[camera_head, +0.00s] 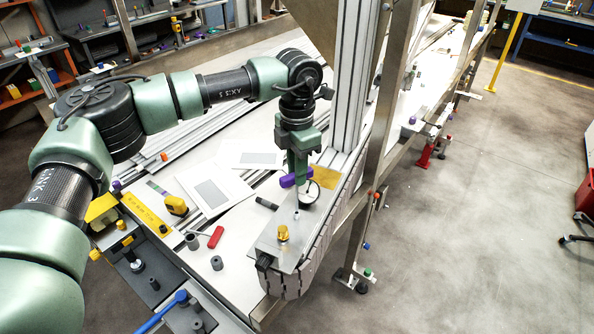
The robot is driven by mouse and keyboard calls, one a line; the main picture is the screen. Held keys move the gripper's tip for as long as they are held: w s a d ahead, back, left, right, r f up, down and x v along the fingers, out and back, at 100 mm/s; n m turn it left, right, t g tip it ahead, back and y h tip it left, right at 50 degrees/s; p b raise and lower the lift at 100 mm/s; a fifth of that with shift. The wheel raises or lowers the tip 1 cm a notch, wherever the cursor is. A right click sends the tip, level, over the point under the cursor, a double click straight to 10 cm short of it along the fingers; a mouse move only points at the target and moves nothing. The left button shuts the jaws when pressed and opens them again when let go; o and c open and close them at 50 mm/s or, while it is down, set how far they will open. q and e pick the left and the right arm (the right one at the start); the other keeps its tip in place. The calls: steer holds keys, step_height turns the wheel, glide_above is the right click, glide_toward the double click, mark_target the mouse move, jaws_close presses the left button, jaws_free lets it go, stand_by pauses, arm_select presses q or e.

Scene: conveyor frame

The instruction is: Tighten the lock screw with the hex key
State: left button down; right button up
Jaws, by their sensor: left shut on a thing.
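My left gripper (298,168) points down over the end of the conveyor frame. It is shut on a purple-handled tool (290,181), which looks like the hex key. The tool's thin lower end is too small to make out clearly. A round dial with a white face (310,191) is right beside the tool. Below is a grey metal plate (268,244) on the conveyor end, with a brass-coloured knob (282,233) standing on it. I cannot tell for sure which part is the lock screw. My right gripper is out of view.
White printed sheets (212,190), a yellow tape measure (176,205), a red block (215,237) and grey cylinders lie on the table to the left. A vertical aluminium post (350,80) and steel frame legs stand close to the right of the gripper. Floor at right is open.

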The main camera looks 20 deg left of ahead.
arm_select(q)
steer(key=shift+f, duration=0.15)
steer(key=shift+f+b, duration=0.6)
steer(key=shift+f, duration=0.25)
stand_by(0.3)
steer(key=m, duration=1.1)
steer(key=shift+m, duration=0.3)
steer(key=shift+r+p, duration=1.05)
steer(key=shift+r, duration=1.3)
